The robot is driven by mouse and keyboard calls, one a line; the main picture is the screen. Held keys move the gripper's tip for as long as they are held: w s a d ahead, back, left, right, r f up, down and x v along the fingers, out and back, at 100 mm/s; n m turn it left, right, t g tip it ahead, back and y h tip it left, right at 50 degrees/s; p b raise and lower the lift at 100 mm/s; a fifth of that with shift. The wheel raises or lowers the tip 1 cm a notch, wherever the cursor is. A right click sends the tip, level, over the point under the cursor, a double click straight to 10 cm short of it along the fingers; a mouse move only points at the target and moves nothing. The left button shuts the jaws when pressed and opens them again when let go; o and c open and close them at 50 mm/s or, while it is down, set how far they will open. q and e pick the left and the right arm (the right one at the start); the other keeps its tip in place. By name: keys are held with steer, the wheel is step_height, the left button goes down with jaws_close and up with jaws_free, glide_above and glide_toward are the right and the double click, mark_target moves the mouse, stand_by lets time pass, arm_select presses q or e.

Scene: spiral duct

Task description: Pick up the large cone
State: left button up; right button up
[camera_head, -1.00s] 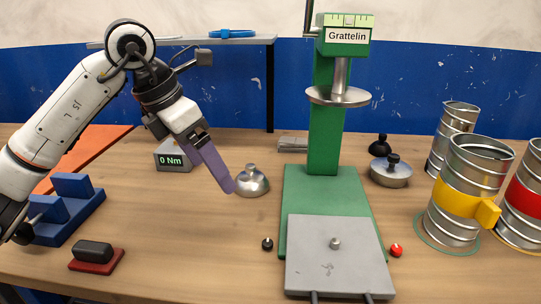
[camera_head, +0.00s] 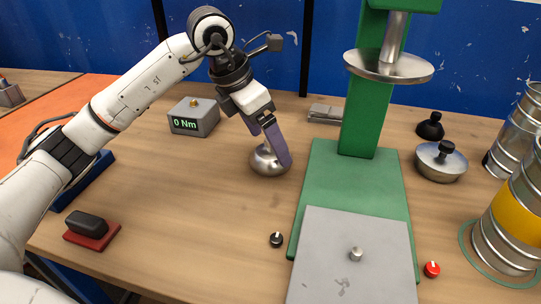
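A shiny silver cone-like piece (camera_head: 268,161) with a rounded base stands on the wooden table, left of the green press. It looks like the large cone, though other knobbed pieces are in view. My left gripper (camera_head: 270,145) reaches down to it from above. Its purple fingers appear spread apart, and the nearer one covers the right part of the silver piece. Whether the fingers touch it cannot be seen. My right gripper is not in view.
A green press (camera_head: 325,180) with a grey plate stands right of the cone. A silver piece with a black knob (camera_head: 440,162) and a small black cone (camera_head: 430,127) stand beyond it. A torque meter reading 0 Nm (camera_head: 194,118) is at left. Table between is clear.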

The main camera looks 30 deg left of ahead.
arm_select(q)
steer(key=x, duration=0.2)
steer(key=shift+w+f, duration=0.1)
steer(key=shift+f, duration=0.15)
steer(key=c, duration=1.4)
steer(key=shift+r, duration=0.2)
steer(key=shift+c, duration=1.1)
